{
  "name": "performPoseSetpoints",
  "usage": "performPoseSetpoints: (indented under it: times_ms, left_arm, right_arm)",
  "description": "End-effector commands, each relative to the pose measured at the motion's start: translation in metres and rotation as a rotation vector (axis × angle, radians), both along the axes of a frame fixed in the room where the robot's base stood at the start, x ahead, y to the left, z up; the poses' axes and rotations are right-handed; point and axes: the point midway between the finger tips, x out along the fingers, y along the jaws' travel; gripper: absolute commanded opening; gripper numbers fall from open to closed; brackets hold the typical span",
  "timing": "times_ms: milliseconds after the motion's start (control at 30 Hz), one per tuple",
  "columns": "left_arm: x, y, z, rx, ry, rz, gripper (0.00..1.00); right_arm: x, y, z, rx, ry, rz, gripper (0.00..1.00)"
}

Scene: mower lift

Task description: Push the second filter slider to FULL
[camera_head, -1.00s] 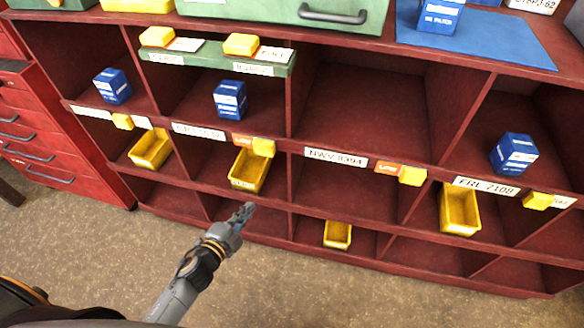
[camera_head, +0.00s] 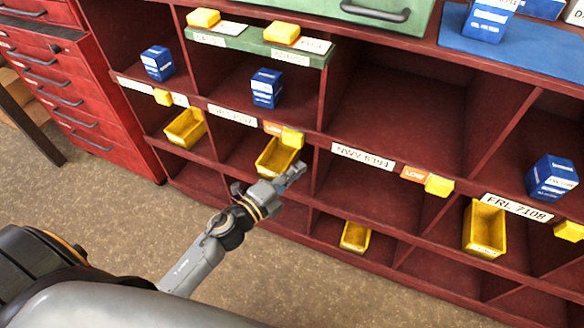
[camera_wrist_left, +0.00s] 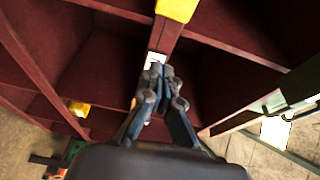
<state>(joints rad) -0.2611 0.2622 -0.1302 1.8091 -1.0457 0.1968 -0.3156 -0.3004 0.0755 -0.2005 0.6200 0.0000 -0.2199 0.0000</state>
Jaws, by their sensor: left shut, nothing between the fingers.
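Yellow slider blocks sit along the shelf's label rail. The second from the left (camera_head: 292,137) stands at the right end of its strip, with an orange tag (camera_head: 273,128) showing to its left. The third slider (camera_head: 439,185) also has an orange tag on its left. The first (camera_head: 163,97) has a white label on its right. My left gripper (camera_head: 298,170) is shut and empty, a little below the second slider. In the left wrist view the shut fingers (camera_wrist_left: 157,70) point at the red shelf, with a yellow block (camera_wrist_left: 177,8) at the top edge. My right gripper is not in view.
Blue filter boxes (camera_head: 267,87) stand in compartments. A green ledge (camera_head: 260,43) with two yellow blocks is above. Red drawers (camera_head: 85,90) stand left; open floor lies in front.

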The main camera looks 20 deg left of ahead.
Motion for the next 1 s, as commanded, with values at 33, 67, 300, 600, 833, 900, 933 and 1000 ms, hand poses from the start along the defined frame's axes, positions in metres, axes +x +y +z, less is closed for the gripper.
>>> performPoseSetpoints:
  times_ms: [33, 67, 300, 600, 833, 900, 933, 1000]
  left_arm:
    - [0.012, -0.004, 0.002, -0.001, -0.003, 0.001, 0.00]
    - [0.018, -0.007, 0.002, -0.001, -0.003, 0.000, 0.00]
    - [0.066, -0.025, 0.001, -0.002, -0.002, 0.001, 0.00]
    - [0.068, 0.010, -0.001, 0.000, 0.001, 0.001, 0.00]
    - [0.068, 0.015, 0.000, -0.002, 0.001, 0.001, 0.00]
    - [0.068, 0.014, 0.000, -0.002, 0.001, 0.001, 0.00]
    - [0.068, 0.014, 0.000, -0.002, 0.001, 0.001, 0.00]
    - [0.068, 0.015, 0.000, -0.002, 0.001, 0.001, 0.00]
  right_arm:
    - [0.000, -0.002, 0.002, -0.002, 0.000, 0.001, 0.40]
    - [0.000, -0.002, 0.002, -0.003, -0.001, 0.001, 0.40]
    - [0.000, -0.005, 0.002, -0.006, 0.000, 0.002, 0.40]
    - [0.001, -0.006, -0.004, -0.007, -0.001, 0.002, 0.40]
    - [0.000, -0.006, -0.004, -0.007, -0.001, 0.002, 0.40]
    - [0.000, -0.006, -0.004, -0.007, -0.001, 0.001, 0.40]
    - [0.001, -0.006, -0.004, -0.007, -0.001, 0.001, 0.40]
    - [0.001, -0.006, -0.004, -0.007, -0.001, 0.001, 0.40]
